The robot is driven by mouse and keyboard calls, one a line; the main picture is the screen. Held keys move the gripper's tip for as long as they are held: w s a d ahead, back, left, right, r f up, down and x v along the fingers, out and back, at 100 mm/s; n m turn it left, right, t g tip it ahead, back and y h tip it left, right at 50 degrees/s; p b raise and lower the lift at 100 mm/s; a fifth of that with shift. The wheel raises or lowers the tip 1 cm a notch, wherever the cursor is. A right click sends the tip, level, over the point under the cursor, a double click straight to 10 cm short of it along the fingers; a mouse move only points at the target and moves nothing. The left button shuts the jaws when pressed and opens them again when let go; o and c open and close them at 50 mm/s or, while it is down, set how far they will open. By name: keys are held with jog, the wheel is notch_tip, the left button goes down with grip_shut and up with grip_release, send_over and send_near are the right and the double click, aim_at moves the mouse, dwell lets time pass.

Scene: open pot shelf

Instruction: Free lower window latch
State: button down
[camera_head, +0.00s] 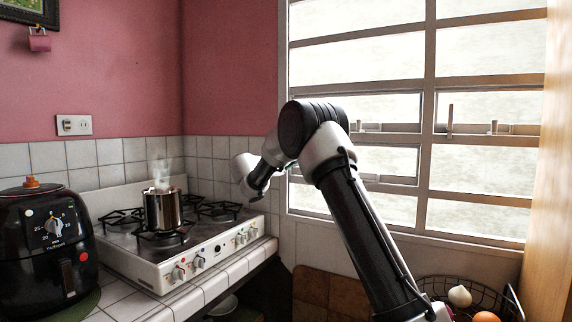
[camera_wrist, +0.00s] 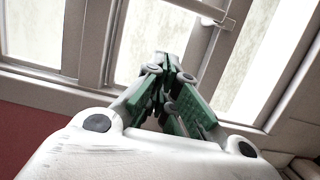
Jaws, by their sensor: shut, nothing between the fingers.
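The window (camera_head: 432,60) has a pale frame with several panes. In the head view, a small upright latch handle (camera_head: 450,118) stands on its middle rail, with smaller fittings (camera_head: 358,126) beside it. Low on the left, a narrow bar (camera_head: 378,178) crosses the lower panes; I cannot tell which part is the lower latch. In the wrist view, my gripper (camera_wrist: 163,65) is shut and empty, its green-padded fingers pointing at the window frame. A pale rail with a small fitting (camera_wrist: 228,23) lies beyond the fingertips, apart from them in the picture. The head view does not show the fingertips clearly.
A stove (camera_head: 175,235) with a steaming pot (camera_head: 163,210) stands on the tiled counter at left, near my wrist. A black air fryer (camera_head: 45,245) is at far left. A wire basket (camera_head: 508,305) with a garlic bulb (camera_head: 459,296) is at lower right.

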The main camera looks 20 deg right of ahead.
jog(key=shift+s+d, duration=0.35)
jog(key=shift+d, duration=0.45)
jog(key=shift+s+d, duration=0.35)
jog(key=shift+d, duration=0.5)
jog(key=shift+s+d, duration=0.35)
jog(key=shift+d, duration=0.45)
jog(key=shift+s+d+r+m, duration=0.25)
jog(key=shift+s+r+m, duration=0.05)
jog(key=shift+m, duration=0.5)
jog(key=s+d+f+m+t+y, duration=0.1)
jog(key=s+d+m+y, duration=0.3)
jog(key=m, duration=0.8)
jog(key=s+d, duration=0.1)
jog(key=s, duration=0.1)
jog(key=shift+s+f+m+t, duration=0.3)
jog(key=shift+s+m+t, duration=0.05)
jog(key=shift+m+t, duration=0.05)
jog(key=shift+s+d+f, duration=0.1)
jog(key=shift+d, duration=0.05)
